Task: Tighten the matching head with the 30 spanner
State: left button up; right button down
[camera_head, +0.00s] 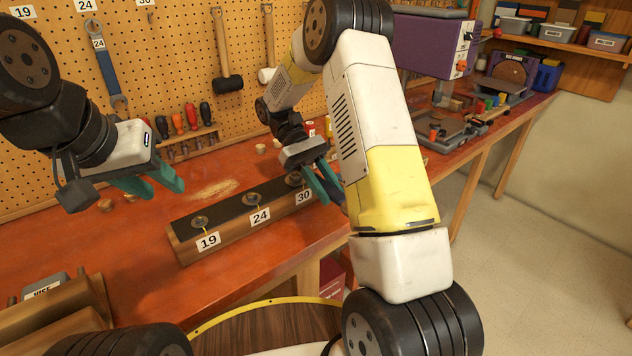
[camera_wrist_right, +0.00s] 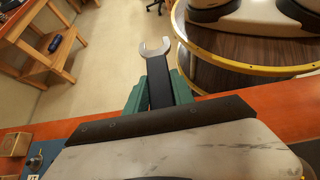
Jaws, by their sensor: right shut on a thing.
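A long wooden block with a dark top (camera_head: 236,211) lies on the red bench and carries three heads tagged 19 (camera_head: 200,221), 24 (camera_head: 252,198) and 30 (camera_head: 294,179). My right gripper (camera_head: 325,182) is beside the 30 end of the block and partly hides that head. It is shut on a spanner (camera_wrist_right: 155,70) with a dark handle and a silver open jaw, which points away from the gripper in the right wrist view. The size mark on the spanner cannot be read. My left gripper (camera_head: 150,183) is open and empty, left of the block.
A blue spanner (camera_head: 107,65) hangs on the pegboard under the 24 tag. Hammers and screwdrivers (camera_head: 190,120) hang beside it. A vise (camera_head: 60,305) stands at the front left. A purple machine (camera_head: 430,45) stands at the back right. Sawdust (camera_head: 213,190) lies behind the block.

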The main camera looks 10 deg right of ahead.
jog(key=shift+r, duration=2.05)
jog(key=c, duration=1.7)
grip_release()
grip_shut()
